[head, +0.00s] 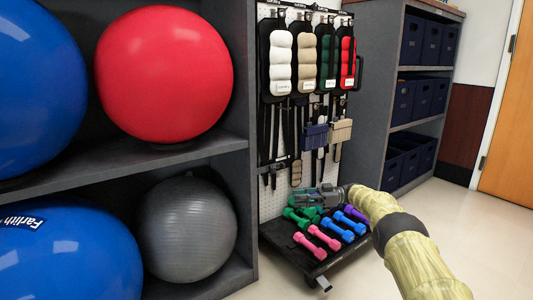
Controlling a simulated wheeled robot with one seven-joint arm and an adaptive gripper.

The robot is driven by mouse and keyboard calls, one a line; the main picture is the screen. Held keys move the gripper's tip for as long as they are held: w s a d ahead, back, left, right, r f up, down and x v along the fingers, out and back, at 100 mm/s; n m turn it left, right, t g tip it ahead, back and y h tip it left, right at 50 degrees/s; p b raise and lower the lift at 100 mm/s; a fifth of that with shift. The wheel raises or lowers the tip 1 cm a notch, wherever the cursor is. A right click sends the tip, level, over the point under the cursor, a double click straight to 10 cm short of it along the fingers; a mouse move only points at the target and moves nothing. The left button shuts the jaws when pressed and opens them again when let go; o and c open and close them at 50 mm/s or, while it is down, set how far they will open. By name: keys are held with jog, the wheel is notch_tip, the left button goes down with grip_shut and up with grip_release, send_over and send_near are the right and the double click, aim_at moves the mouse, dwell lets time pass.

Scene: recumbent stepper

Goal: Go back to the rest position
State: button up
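My arm reaches in from the bottom right of the head view, in a yellowish cover with a dark band. My gripper (300,199) is at its far end, grey and pointing left, over the back of the dumbbell rack (281,243). It is small in the picture, and I cannot tell whether its fingers are open or shut or hold anything. Right below it lies a green dumbbell (297,218); whether they touch is unclear. Pink (310,246), blue (338,230) and purple (356,214) dumbbells lie on the rack. My arm hides part of its right side.
A pegboard (275,204) with hanging cuff weights rises behind the rack. At left, a grey shelf (205,148) holds a red ball (164,74), blue balls (36,85) and a grey ball (187,229). A bin shelf (373,75) stands behind. Floor (480,235) at right is clear.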

notch_tip(320, 180, down, 14)
jog(key=s+a+m+t+p, duration=0.1)
jog(key=s+m+t+p, duration=0.25)
jog(key=m+t, duration=0.8)
jog(key=s+d+f+m+t+h+p, duration=0.25)
jog(key=s+f+m+h, duration=0.35)
jog(key=s+f+h, duration=0.45)
jog(key=s+d+f+m+g+h+p, duration=0.1)
jog(key=s+d+f+g+h, duration=0.15)
jog(key=s, duration=1.05)
jog(key=s+d+f+m+g+h+p, duration=0.15)
jog(key=s+f, duration=0.25)
jog(key=s, duration=0.8)
jog(key=s+d+f+g+h+p, duration=0.1)
jog(key=s+d+f+g, duration=0.2)
jog(key=s, duration=1)
jog(key=s+d+r+g+h+p, duration=0.1)
jog(key=s+r+g, duration=0.2)
jog(key=s, duration=0.7)
jog(key=s+r+g+h, duration=0.1)
jog(key=s+r+g, duration=0.15)
jog(key=s, duration=0.75)
notch_tip(320, 180, up, 38)
jog(key=p, duration=3.8)
jog(key=shift+w+d+t, duration=0.15)
jog(key=shift+d+t, duration=0.05)
jog(key=shift+t, duration=0.15)
